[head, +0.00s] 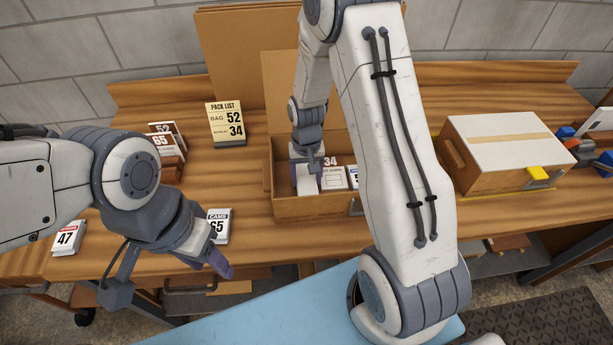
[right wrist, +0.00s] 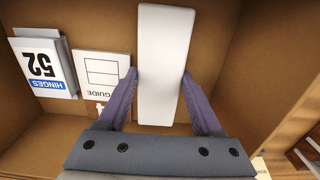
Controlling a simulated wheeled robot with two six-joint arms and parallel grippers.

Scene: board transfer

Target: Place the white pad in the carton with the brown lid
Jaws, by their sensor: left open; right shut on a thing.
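The open carton (head: 315,208) stands mid-table with its brown lid (head: 283,80) raised behind it. My right gripper (head: 308,162) reaches down into it and is shut on the white pad (head: 306,184). In the right wrist view the white pad (right wrist: 166,65) is long and plain, between the purple fingers (right wrist: 160,100), inside the carton's walls. Whether it touches the floor is not clear. Beside it are a white guide card (right wrist: 102,75) and a "52 HINGES" pack (right wrist: 45,65). My left gripper (head: 218,262) is open and empty near the table's front edge.
A closed carton (head: 500,150) with a pale taped top stands at the right. My right arm hides part of the open carton.

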